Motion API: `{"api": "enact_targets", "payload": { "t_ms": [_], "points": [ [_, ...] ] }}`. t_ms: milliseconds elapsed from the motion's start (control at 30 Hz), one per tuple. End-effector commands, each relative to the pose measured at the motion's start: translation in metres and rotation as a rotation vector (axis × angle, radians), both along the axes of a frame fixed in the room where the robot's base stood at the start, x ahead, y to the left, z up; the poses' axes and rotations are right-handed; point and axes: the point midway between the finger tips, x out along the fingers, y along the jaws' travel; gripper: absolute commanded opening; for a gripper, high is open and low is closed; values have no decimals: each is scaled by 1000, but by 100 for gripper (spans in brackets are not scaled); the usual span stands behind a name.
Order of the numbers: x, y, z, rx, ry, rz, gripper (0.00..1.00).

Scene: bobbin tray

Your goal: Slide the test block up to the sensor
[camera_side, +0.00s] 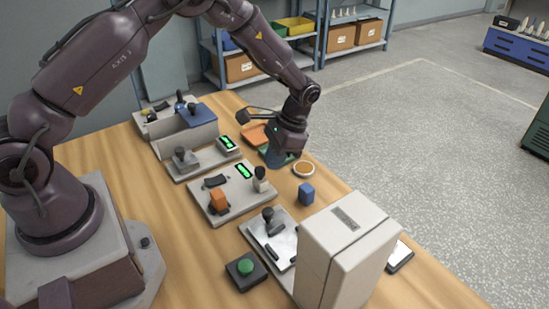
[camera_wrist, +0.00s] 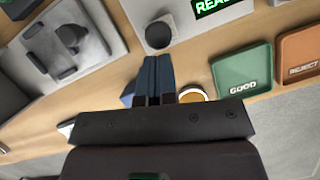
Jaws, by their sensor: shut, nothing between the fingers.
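The sensor (camera_side: 261,182) appears to be the pale upright piece with a dark round top, on a grey plate beside a green-lit display (camera_side: 244,171). Its dark round face seems to show in the wrist view (camera_wrist: 159,34). A blue block (camera_side: 306,194) stands upright on the table, apart from that plate; in the wrist view its blue side (camera_wrist: 128,92) shows partly behind the fingers. Which block is the test block, I cannot tell.
A green GOOD tray (camera_wrist: 243,70) and an orange REJECT tray (camera_wrist: 299,58) lie near the table's far edge. A round dish (camera_side: 303,169) lies near the blue block. A tall pale cabinet (camera_side: 343,245) stands in front. A clamp plate (camera_side: 268,228) and green button (camera_side: 246,267) are nearby.

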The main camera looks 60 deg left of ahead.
Motion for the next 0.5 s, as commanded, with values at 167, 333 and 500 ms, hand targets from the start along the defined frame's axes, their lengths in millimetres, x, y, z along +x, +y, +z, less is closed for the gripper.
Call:
{"api": "enact_targets", "payload": {
  "t_ms": [167,333,500],
  "points": [
    [0,0,0,0,0,0,0],
    [-13,0,1,0,3,0,0],
    [-42,0,1,0,3,0,0]
  ]
}}
